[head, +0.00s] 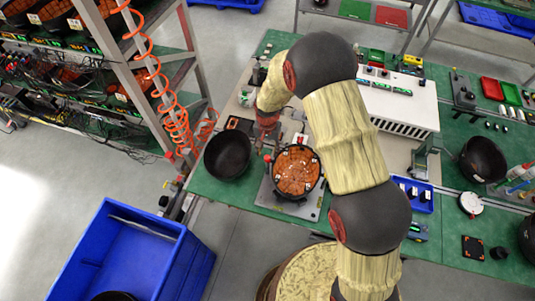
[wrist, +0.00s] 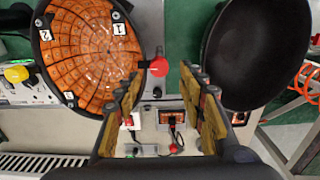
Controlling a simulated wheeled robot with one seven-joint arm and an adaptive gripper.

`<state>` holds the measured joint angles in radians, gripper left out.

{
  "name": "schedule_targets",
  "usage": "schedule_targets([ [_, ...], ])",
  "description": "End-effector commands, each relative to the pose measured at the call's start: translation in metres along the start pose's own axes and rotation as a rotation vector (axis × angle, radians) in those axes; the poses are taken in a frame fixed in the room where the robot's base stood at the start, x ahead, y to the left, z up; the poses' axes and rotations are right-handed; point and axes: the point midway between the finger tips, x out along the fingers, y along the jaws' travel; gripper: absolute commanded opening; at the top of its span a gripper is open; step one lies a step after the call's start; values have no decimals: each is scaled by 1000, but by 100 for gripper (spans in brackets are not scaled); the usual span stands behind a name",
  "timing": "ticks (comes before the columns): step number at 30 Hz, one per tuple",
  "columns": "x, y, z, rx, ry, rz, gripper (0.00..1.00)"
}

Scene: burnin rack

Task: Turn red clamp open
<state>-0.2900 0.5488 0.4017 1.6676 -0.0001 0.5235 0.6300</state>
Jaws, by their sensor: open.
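The red clamp (wrist: 159,66) shows in the wrist view as a round red knob on a short pale arm. It sits at the edge of a round black fixture holding an orange tiled dish (wrist: 92,50). In the head view the dish (head: 296,171) lies on the green bench. My gripper (wrist: 162,74) is open and empty, its two fingers on either side of the red knob in the picture. Whether they are level with the knob or short of it, I cannot tell.
An empty black bowl (head: 228,154) stands close beside the dish; it also shows in the wrist view (wrist: 255,50). A white vented box (head: 400,105) stands on the bench. A shelf rack with coiled orange hose (head: 172,115) and a blue bin (head: 130,255) are at left.

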Motion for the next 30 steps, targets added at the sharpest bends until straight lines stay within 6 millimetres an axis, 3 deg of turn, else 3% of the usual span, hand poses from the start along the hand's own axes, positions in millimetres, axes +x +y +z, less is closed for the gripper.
schedule_targets([
  [9, 36, 0, 0, -1, 0, 0, 40],
  [19, 40, 0, 0, -1, 0, 0, 40],
  [30, 40, 0, 0, -1, 0, 0, 20],
])
